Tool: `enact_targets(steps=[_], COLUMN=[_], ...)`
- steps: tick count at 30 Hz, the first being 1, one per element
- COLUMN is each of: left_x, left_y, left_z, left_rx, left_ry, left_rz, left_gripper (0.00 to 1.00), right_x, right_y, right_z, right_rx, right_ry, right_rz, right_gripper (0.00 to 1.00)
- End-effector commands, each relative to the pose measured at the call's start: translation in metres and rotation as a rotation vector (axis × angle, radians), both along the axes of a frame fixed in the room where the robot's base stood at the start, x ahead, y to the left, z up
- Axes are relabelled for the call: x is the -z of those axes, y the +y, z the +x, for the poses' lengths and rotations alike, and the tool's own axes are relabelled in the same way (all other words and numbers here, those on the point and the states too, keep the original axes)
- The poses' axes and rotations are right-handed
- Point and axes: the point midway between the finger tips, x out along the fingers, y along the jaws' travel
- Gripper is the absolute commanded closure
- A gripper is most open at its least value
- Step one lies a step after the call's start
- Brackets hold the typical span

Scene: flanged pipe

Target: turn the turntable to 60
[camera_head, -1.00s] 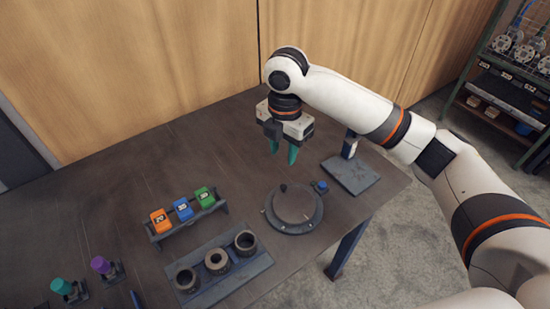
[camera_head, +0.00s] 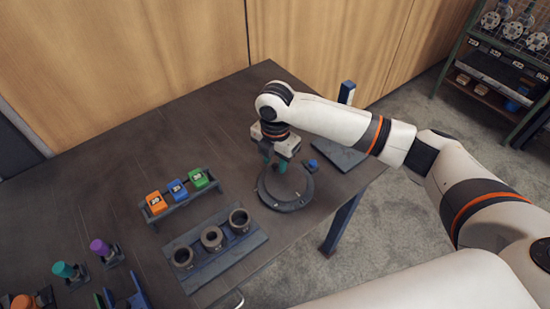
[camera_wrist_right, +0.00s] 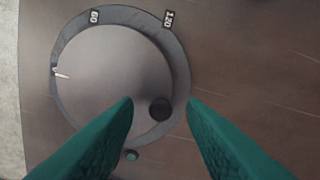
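The turntable (camera_head: 287,189) is a grey disc in a darker ring near the table's right end. In the right wrist view the disc (camera_wrist_right: 105,70) carries a dark round knob (camera_wrist_right: 160,108) near its edge. Labels "60" (camera_wrist_right: 94,17) and "120" (camera_wrist_right: 168,19) stand on the ring, and a small white pointer mark (camera_wrist_right: 62,74) shows at the ring's left side. My right gripper (camera_head: 275,163) is above the turntable's far edge. In the wrist view its teal fingers (camera_wrist_right: 160,105) are apart, with the knob between them in the picture; contact is not visible. My left gripper is out of view.
A blue button (camera_head: 312,164) and a flat dark plate (camera_head: 338,153) with a post are right of the turntable. A rack of orange, blue and green blocks (camera_head: 177,189) and a tray with three dark rings (camera_head: 212,238) are on the left.

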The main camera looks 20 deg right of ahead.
Motion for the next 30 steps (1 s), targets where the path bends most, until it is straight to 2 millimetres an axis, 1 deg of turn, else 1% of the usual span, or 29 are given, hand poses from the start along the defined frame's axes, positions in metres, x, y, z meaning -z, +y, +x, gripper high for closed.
enact_targets(steps=[5,6,8,12,13,19,23,26,30], left_x=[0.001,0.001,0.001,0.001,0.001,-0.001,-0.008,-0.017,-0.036], left_y=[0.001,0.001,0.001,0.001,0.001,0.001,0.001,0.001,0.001], left_z=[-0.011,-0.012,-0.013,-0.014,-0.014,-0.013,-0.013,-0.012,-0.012], left_rx=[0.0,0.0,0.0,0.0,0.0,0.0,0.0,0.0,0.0], left_ry=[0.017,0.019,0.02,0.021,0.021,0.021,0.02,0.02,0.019], left_rz=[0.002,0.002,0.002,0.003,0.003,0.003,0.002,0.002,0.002], left_gripper=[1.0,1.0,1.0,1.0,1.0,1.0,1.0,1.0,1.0], right_x=[0.0,0.0,0.0,0.0,0.0,-0.001,-0.003,-0.004,-0.006], right_y=[0.0,0.0,0.0,0.0,0.0,0.0,-0.001,-0.003,-0.007], right_z=[0.0,0.0,0.0,0.0,0.0,0.0,0.0,0.001,0.001], right_rx=[0.0,0.0,0.0,0.0,0.0,0.008,0.036,0.079,0.171], right_ry=[0.0,0.0,0.0,0.0,0.0,0.001,0.002,0.002,0.003], right_rz=[0.0,0.0,0.0,0.0,0.0,0.001,0.001,0.001,0.0], right_gripper=[0.62,0.66,0.76,0.98,1.0,1.0,1.0,1.0,1.0])
